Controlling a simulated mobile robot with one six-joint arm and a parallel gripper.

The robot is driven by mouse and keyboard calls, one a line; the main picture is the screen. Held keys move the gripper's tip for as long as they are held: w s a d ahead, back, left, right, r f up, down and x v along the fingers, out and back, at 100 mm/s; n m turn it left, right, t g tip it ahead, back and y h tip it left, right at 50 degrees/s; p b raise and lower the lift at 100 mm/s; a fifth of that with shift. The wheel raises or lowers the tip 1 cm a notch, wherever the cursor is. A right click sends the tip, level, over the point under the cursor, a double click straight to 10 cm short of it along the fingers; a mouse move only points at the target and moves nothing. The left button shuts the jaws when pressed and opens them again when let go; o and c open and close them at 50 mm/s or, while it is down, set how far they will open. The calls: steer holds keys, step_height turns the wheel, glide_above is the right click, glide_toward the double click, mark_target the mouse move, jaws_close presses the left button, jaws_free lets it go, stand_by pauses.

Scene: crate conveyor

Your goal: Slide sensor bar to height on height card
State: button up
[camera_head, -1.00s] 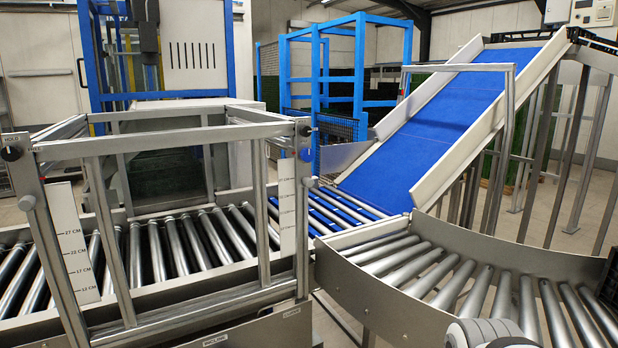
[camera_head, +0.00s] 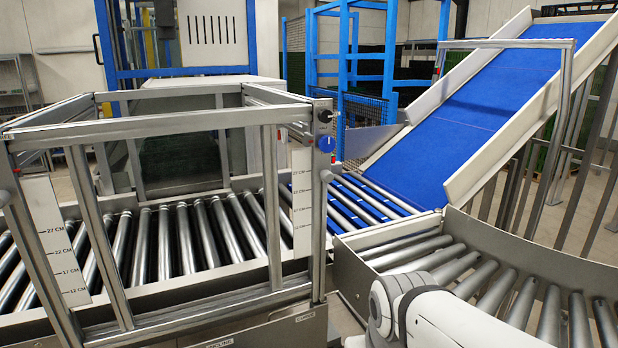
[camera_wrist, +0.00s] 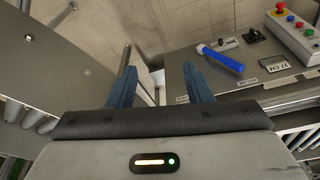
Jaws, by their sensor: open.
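A metal frame (camera_head: 270,190) stands over the roller conveyor, with a height scale on its left post (camera_head: 57,240) and another on its right post (camera_head: 302,200), marked in CM. I cannot tell which crosspiece is the sensor bar. A small card (camera_wrist: 291,66) reading about 27 CM lies on a grey panel at the right of the wrist view. My gripper (camera_wrist: 158,66) is open and empty, with a thin metal post beyond its blue fingers. In the head view only my white arm shows at bottom right; the gripper is hidden.
A blue-handled tool (camera_wrist: 222,58) and a button box (camera_wrist: 295,35) are on the grey panel. A black knob (camera_head: 325,116) and a blue knob (camera_head: 327,144) are on the frame's right post. A curved roller section (camera_head: 480,260) and blue belt incline (camera_head: 480,120) stand to the right.

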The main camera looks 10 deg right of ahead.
steer(key=w+d+r+t+h+p, duration=0.1)
steer(key=w+d+r+t, duration=0.15)
steer(key=w, duration=0.45)
steer(key=w+d+r+t+h+p, duration=0.1)
steer(key=w+r+t, duration=0.2)
steer(key=w, duration=0.4)
steer(key=n+t+y+p, duration=0.2)
steer(key=n+t+y, duration=0.45)
steer(key=t, duration=0.25)
glide_toward(330, 177)
steer(key=w, duration=0.2)
steer(key=shift+m+y, duration=0.35)
steer(key=p+x, duration=0.1)
steer(key=x, duration=0.7)
steer(key=shift+s+a+f+p, duration=0.1)
steer(key=shift+f+p, duration=0.05)
steer(key=shift+p, duration=0.2)
steer(key=shift+c, duration=0.6)
jaws_close()
